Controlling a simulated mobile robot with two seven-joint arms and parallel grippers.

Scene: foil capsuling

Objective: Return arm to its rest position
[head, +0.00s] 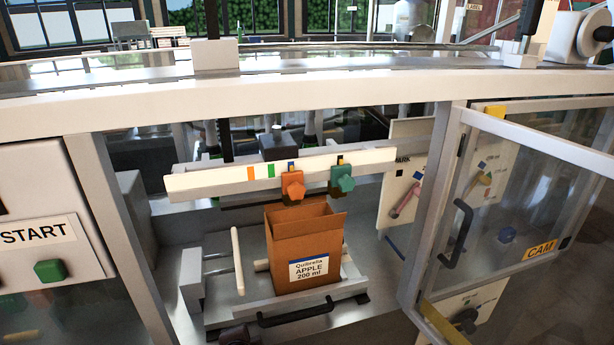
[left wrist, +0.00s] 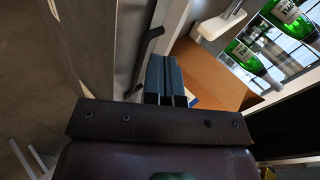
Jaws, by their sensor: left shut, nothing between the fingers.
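My left gripper (left wrist: 164,62) shows in the left wrist view with its two dark fingers together and nothing between them. In that view the fingertips point toward a black bar handle (left wrist: 148,48), and the open brown carton (left wrist: 212,72) is just to their right. I cannot tell whether the fingers touch the handle. In the head view I cannot make out the left fingers; a dark shape shows at the bottom edge. There the carton (head: 297,245), labelled "Quibrella APPLE 200 ml", stands upright with its top flaps open on a tray (head: 262,302) with a black front handle (head: 298,313).
A white rail (head: 220,180) with an orange knob (head: 292,185) and a green knob (head: 342,179) crosses above the carton. A glass door (head: 530,190) stands open at right. A START panel (head: 45,240) is at left. Green bottles (left wrist: 245,52) show behind the carton.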

